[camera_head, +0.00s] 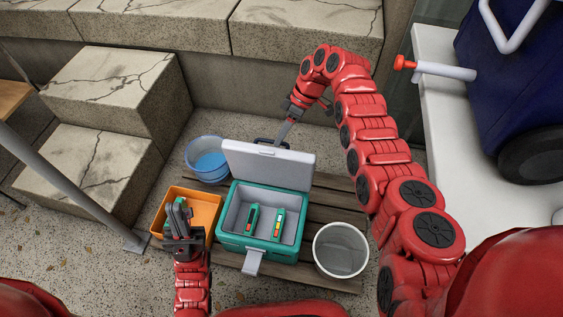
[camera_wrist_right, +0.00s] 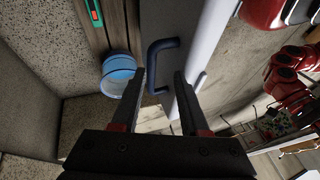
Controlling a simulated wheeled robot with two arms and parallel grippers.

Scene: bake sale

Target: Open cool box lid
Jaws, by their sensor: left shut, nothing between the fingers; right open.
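The cool box (camera_head: 236,243) is teal with a grey inside and stands on a slatted wooden pallet. Its pale lid (camera_head: 268,166) is raised at the back, so the inside shows. Two green items (camera_head: 252,219) with red markings are in the box. A grey latch (camera_head: 252,262) sticks out at the front. My right gripper (camera_head: 281,138) is open and empty just behind the lid's top edge. In the right wrist view, a dark handle (camera_wrist_right: 153,64) shows near the open fingertips (camera_wrist_right: 160,78). My left gripper (camera_head: 178,209) is shut and empty over the orange crate.
The orange crate (camera_head: 200,197) and a blue bucket (camera_head: 192,145) stand left of the cool box, a white bucket (camera_head: 340,232) right. Stone steps (camera_head: 110,95) rise behind and left. A blue wheeled cooler (camera_head: 510,70) stands on a white surface at right. A grey pole (camera_head: 70,190) crosses the left.

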